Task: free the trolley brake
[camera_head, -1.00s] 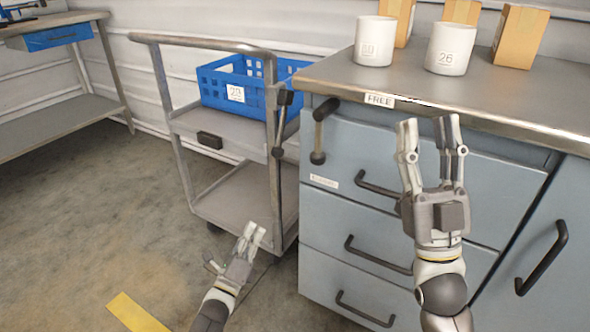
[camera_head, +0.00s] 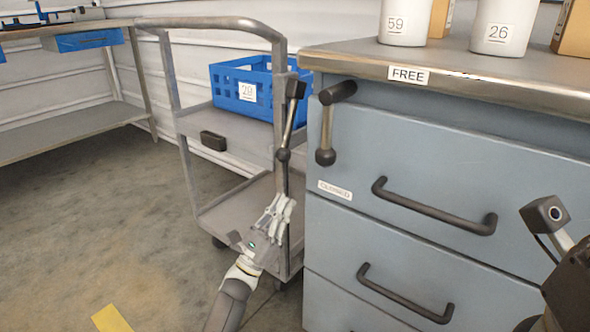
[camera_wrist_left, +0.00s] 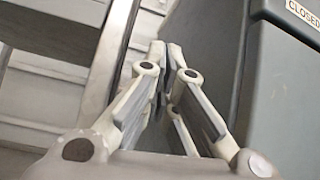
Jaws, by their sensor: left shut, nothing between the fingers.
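The trolley (camera_head: 190,125) is a grey two-shelf cart left of the cabinet. On its near right post is a lever (camera_head: 289,125) with a black grip at the top and a dark ball at its lower end. It stands nearly upright, slightly tilted. My left gripper (camera_head: 284,205) is below this lever, beside the post and apart from the ball. Its fingers are shut with nothing between them, also in the left wrist view (camera_wrist_left: 163,55), where the trolley post (camera_wrist_left: 112,60) is at left. My right arm shows at the lower right; its fingers are out of view.
The blue-grey cabinet (camera_head: 400,160) stands close right of the trolley, leaving a narrow gap. A blue crate (camera_head: 228,85) sits on the trolley. Floor at left is clear.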

